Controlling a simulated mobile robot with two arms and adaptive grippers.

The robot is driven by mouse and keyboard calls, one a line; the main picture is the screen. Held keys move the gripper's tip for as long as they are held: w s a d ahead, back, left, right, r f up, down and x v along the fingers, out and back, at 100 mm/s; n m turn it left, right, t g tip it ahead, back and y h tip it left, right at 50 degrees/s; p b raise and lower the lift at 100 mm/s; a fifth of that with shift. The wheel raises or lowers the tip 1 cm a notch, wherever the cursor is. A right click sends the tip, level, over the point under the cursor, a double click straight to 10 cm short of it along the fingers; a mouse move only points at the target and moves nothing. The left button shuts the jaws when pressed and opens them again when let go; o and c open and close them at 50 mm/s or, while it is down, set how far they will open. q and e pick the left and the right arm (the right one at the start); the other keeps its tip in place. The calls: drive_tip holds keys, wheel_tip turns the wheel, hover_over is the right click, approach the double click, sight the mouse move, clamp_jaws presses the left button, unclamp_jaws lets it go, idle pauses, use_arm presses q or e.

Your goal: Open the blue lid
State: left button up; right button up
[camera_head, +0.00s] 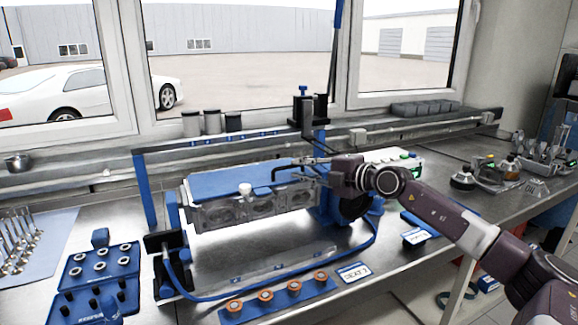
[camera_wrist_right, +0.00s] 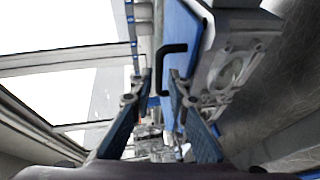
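The blue lid (camera_head: 232,179) lies flat on top of the grey engine block (camera_head: 255,208), with a white knob (camera_head: 245,189) near its front edge. The lid (camera_wrist_right: 181,38) also shows in the right wrist view, with a black bracket-shaped handle (camera_wrist_right: 171,62) at its edge. My right gripper (camera_head: 296,168) reaches in from the right at the lid's right end. In the right wrist view its fingers (camera_wrist_right: 160,76) are apart, with the lower part of the handle near the gap between the tips. I cannot tell whether they touch it. My left gripper is not in view.
A blue frame (camera_head: 145,190) and a rail stand behind the block. A blue strip with several copper-coloured rings (camera_head: 265,296) lies in front. A blue tray (camera_head: 100,264) with round parts is at left. Bare steel bench (camera_head: 465,160) shows at right.

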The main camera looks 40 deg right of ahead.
sight(291, 167)
drive_tip(key=shift+w+a, duration=0.1)
drive_tip(key=shift+w, duration=0.5)
drive_tip(key=shift+w+a+p, duration=0.2)
drive_tip(key=shift+w+p, duration=0.3)
drive_tip(key=shift+w+f, duration=0.15)
drive_tip(key=shift+w, duration=0.45)
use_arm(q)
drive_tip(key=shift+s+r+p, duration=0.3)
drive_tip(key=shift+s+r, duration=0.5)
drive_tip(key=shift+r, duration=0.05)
use_arm(e)
drive_tip(key=shift+w+a+f, duration=0.2)
drive_tip(key=shift+w+f, duration=0.05)
drive_tip(key=shift+w, duration=0.25)
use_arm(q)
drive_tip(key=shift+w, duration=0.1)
use_arm(e)
drive_tip(key=shift+c, duration=0.5)
clamp_jaws()
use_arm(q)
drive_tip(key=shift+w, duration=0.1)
